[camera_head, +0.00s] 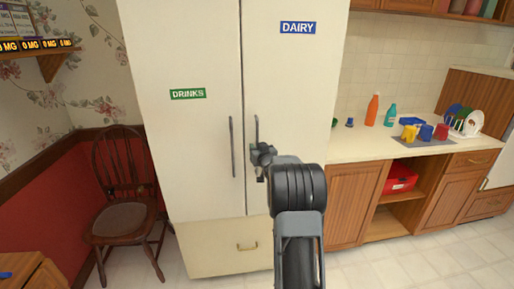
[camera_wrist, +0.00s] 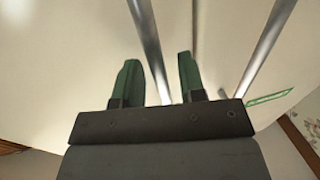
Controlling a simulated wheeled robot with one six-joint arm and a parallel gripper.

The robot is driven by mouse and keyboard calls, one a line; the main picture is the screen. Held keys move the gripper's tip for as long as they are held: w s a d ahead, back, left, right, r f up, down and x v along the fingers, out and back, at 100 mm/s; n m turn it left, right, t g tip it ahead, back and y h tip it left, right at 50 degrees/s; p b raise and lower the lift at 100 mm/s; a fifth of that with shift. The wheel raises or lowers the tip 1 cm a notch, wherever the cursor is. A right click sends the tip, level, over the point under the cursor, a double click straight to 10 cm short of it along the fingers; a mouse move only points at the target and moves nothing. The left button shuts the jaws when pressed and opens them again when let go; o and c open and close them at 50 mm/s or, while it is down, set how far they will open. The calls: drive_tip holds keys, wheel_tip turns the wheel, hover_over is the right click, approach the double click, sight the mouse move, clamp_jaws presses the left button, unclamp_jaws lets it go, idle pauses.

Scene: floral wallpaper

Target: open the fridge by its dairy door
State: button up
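The cream fridge has a left door (camera_head: 186,150) with a green DRINKS label and a right dairy door (camera_head: 290,90) with a blue DAIRY label. Both doors look shut. The dairy door's vertical metal handle (camera_head: 256,128) shows at its left edge, its lower part hidden behind my gripper (camera_head: 262,160). In the wrist view my gripper (camera_wrist: 158,78) has its two green fingers apart, with the dairy handle (camera_wrist: 148,38) running between them. I see gaps on both sides of the bar; how deep it sits between the fingers I cannot tell.
The drinks door handle (camera_head: 232,147) is close to the left of my gripper. A lower drawer (camera_head: 225,248) sits under the doors. A wooden chair (camera_head: 122,215) stands left of the fridge. A counter (camera_head: 375,148) with bottles, cups and a dish rack adjoins on the right.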

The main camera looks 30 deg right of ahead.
drive_tip(key=shift+w, duration=0.2)
drive_tip(key=shift+c, duration=0.3)
clamp_jaws()
